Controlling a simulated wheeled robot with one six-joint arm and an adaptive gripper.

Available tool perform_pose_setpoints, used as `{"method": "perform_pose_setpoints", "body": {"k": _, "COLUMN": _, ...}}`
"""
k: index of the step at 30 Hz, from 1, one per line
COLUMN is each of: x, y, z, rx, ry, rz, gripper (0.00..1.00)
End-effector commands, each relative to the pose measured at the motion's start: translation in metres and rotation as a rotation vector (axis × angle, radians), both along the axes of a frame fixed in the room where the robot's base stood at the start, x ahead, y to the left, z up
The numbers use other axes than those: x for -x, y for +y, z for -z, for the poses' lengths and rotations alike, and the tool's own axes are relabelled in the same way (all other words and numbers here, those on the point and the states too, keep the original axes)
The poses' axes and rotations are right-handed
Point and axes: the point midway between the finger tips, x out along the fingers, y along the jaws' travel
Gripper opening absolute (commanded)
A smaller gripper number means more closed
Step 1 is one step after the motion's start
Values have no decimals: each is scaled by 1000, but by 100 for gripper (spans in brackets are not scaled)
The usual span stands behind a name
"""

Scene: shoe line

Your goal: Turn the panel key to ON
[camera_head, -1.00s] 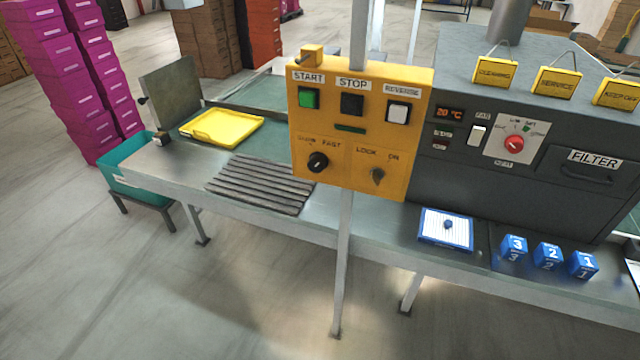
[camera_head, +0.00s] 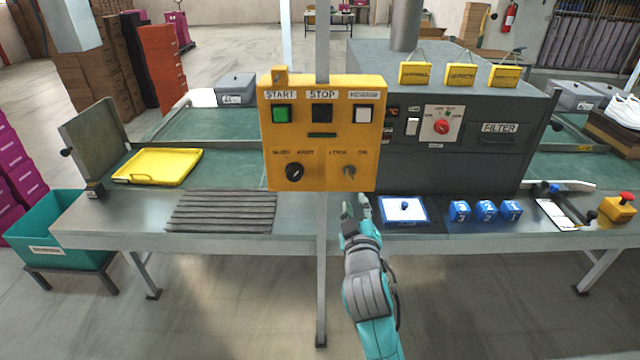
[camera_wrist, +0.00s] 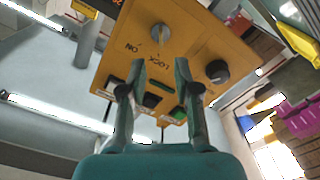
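The yellow control panel (camera_head: 320,170) stands upright on a post in the middle of the head view. Its grey panel key (camera_head: 349,171) is at the lower right, under the LOCK and ON labels. The key also shows in the wrist view (camera_wrist: 160,34), where the panel appears upside down. Its exact setting is too small to tell. My gripper (camera_head: 355,203) is just below the panel's lower right edge in the head view. In the wrist view its two fingers (camera_wrist: 161,66) are apart, with nothing between them, and point toward the key without visibly touching it.
A black speed knob (camera_head: 294,171) sits left of the key, with a green START button (camera_head: 281,114), a black STOP button (camera_head: 321,114) and a white REVERSE button (camera_head: 363,114) above. A blue-rimmed tray (camera_head: 403,221) and several blue numbered blocks (camera_head: 486,210) lie right of my arm.

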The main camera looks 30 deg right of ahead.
Motion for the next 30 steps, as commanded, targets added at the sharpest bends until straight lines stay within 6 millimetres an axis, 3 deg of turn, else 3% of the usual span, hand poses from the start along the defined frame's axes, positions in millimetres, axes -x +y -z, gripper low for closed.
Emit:
{"method": "perform_pose_setpoints", "body": {"k": 8, "x": -19, "y": -15, "z": -4, "rx": 3, "ry": -3, "rz": 9, "gripper": 31}}
{"method": "perform_pose_setpoints", "body": {"k": 21, "x": -78, "y": -54, "z": -4, "rx": 2, "ry": -1, "rz": 7, "gripper": 31}}
{"method": "perform_pose_setpoints", "body": {"k": 30, "x": -91, "y": -63, "z": -3, "rx": 2, "ry": -2, "rz": 5, "gripper": 31}}
